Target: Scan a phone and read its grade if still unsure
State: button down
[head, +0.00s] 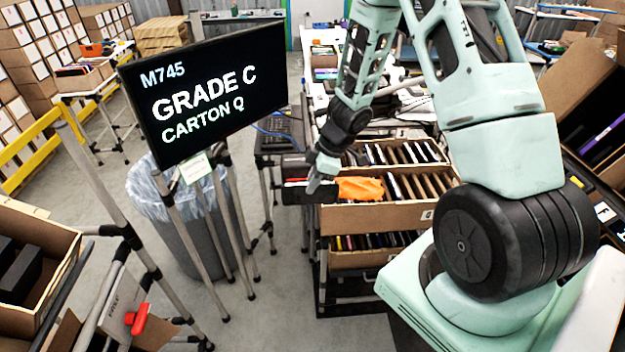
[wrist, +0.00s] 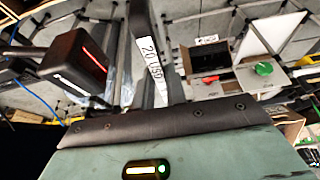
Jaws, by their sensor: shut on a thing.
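My gripper (head: 308,183) points down beside the front left of the carton stack in the head view. It is shut on a dark thin object, taken as the phone (head: 294,192), whose outline is hard to separate from the dark parts around it. The display (head: 208,92) reads "M745 GRADE C CARTON Q". In the wrist view a black box with a glowing red line, which looks like a scanner (wrist: 78,67), stands at the left.
An open carton (head: 385,217) of upright dark items stands below and right of my gripper, with an orange crumpled thing (head: 360,188) at its corner. A lined bin (head: 185,235) stands behind the display's legs. A panel with a green button (wrist: 264,68) shows in the wrist view.

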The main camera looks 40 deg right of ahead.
notch_tip(320, 180, up, 14)
jog(key=p, duration=0.6)
jog(key=shift+f, duration=0.1)
dwell(2.1)
